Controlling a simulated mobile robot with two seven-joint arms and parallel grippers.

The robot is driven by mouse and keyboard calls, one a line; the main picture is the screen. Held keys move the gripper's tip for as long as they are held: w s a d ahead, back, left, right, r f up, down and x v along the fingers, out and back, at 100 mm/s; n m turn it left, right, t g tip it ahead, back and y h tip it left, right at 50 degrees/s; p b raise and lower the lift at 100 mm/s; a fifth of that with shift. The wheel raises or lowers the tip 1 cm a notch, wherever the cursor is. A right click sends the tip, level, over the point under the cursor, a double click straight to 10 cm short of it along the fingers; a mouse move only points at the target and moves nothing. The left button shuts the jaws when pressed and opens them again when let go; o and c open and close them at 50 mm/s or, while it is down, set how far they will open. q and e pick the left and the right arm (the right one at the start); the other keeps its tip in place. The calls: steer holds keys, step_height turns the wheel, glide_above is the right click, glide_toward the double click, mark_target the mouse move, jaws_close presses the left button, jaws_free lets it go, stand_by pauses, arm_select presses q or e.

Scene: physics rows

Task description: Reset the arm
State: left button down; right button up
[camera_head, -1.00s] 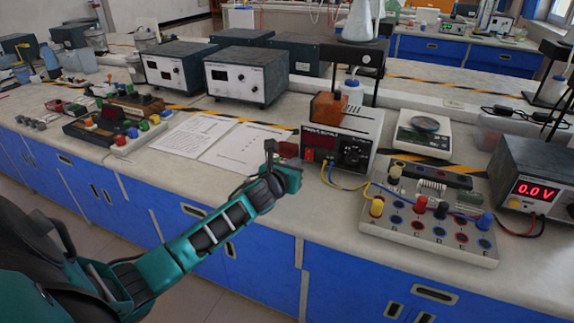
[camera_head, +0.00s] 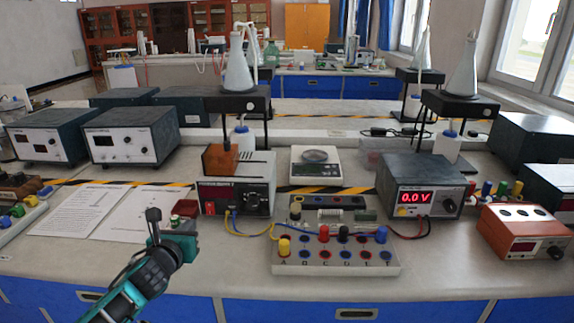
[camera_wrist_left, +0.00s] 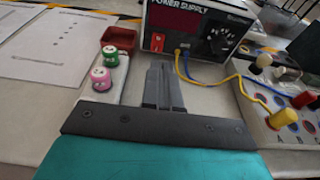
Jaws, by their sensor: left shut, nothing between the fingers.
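My left gripper (camera_head: 182,224) is at the end of my teal and black arm, low and left of centre in the head view, over the front part of the bench. In the left wrist view its two grey fingers (camera_wrist_left: 163,86) are together with nothing between them. They point toward the front of the power supply (camera_head: 236,190), which also shows in the wrist view (camera_wrist_left: 200,28). The fingers appear apart from it. My right gripper is in no view.
A wired terminal board (camera_head: 335,258), a balance (camera_head: 316,162) and a 0.0 V meter (camera_head: 420,186) stand to the right. Paper sheets (camera_head: 85,208) lie left.

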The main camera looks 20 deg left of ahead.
arm_select(q)
steer(key=s+d+f+n, duration=0.1)
steer(key=n, duration=0.1)
steer(key=s+d+f+n+g, duration=0.1)
steer(key=s+d+n, duration=0.1)
steer(key=s+d+f+n+g, duration=0.1)
steer(key=s+f+n, duration=0.1)
steer(key=shift+d+n, duration=0.15)
steer(key=shift+n, duration=0.25)
steer(key=s+d+f+n+g+h, duration=0.2)
steer(key=s+d+n+g, duration=0.4)
steer(key=s+n, duration=0.65)
steer(key=s+d+f+n+g+h, duration=0.1)
steer(key=s+d+n+g+h, duration=0.15)
steer(key=s+d+n, duration=0.8)
steer(key=w+f+n+t, duration=0.1)
steer(key=w+f+t, duration=0.3)
steer(key=f, duration=0.5)
steer(key=shift+d+t+h, duration=0.15)
steer(key=shift+t+h, duration=0.3)
steer(key=shift+t, duration=0.7)
